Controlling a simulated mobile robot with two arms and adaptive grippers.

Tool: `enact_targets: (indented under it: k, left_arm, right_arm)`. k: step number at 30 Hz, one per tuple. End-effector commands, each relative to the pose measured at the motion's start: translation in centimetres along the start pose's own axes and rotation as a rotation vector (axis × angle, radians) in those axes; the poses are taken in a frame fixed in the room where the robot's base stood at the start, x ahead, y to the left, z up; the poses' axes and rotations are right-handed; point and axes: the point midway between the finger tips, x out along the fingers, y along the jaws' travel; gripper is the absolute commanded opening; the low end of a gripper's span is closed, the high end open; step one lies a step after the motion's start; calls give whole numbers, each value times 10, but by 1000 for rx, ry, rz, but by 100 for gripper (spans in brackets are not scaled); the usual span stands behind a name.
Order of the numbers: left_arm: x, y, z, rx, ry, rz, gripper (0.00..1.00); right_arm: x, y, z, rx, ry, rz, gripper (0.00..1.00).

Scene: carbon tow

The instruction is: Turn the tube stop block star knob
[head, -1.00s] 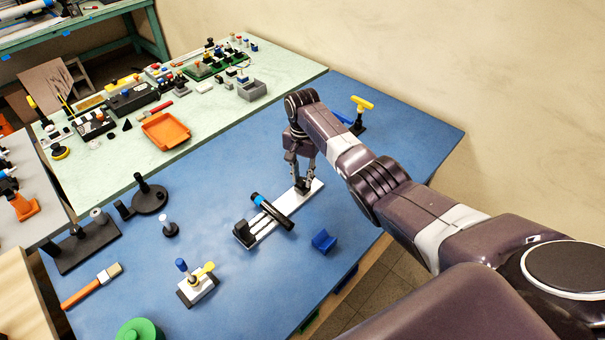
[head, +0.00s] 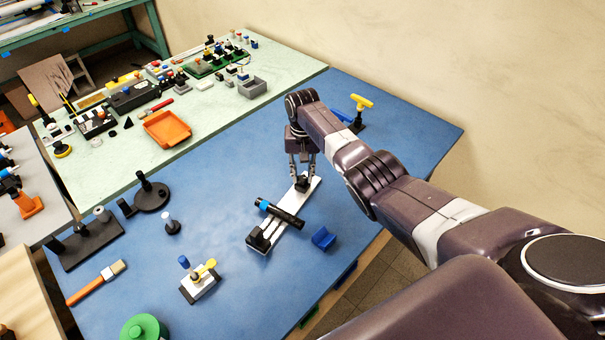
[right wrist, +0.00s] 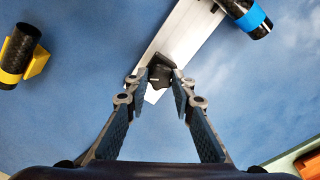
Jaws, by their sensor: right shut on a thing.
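A white rail fixture (head: 287,222) lies on the blue mat with a black block (head: 258,238) at its near end. A black tube with a blue band (head: 281,213) lies crosswise over it. My right gripper (head: 302,178) points down at the far end of the rail. In the right wrist view its fingertips (right wrist: 163,82) are closed on a small black knob (right wrist: 161,75) on the stop block; the knob's shape is mostly hidden by the fingers. The rail (right wrist: 178,42) and tube (right wrist: 248,18) also show there. My left gripper is not in view.
A blue cradle (head: 323,238) sits right of the rail. A yellow-handled stand (head: 361,102) is behind my right arm. A white block with a yellow lever (head: 199,284), a brush (head: 95,282) and black stands (head: 90,243) are to the left.

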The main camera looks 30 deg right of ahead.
Motion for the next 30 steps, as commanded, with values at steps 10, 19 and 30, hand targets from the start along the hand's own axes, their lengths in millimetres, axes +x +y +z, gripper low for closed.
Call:
enact_targets:
  k: [10,19,30]
  left_arm:
    - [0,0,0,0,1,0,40]
    - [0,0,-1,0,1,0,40]
    - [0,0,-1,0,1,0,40]
  right_arm:
    - [-1,0,0,1,0,-1,0]
    - [0,0,0,1,0,-1,0]
    - [0,0,0,1,0,0,41]
